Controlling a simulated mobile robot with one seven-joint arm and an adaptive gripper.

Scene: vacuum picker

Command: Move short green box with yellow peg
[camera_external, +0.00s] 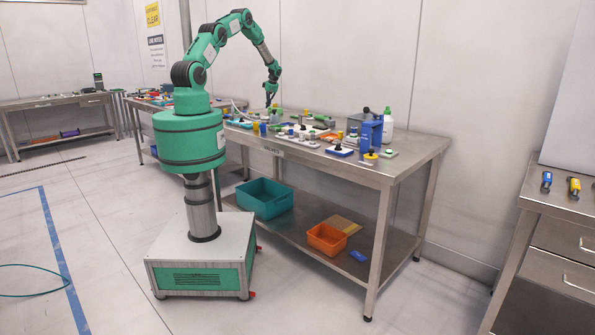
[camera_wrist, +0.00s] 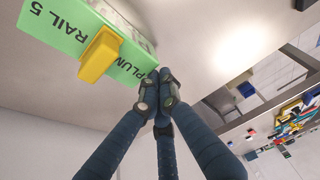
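A light green box (camera_wrist: 65,30) with black lettering, including "RAIL 5", fills the upper left of the wrist view. A blocky yellow peg (camera_wrist: 100,54) sticks out from its lettered face. My gripper (camera_wrist: 160,84) has its dark fingers drawn together at the tips, with nothing seen between them. The tips are beside the box's right end in the picture; I cannot tell whether they touch it. In the external view my gripper (camera_external: 270,101) points down, low over the back left part of the workbench (camera_external: 405,160). The box is too small to make out surely there.
Many small parts crowd the bench around my gripper. A blue fixture (camera_external: 370,132) and a white bottle (camera_external: 387,125) stand to the right. A teal bin (camera_external: 264,200) and an orange bin (camera_external: 326,240) are on the lower shelf. The bench's right end is clear.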

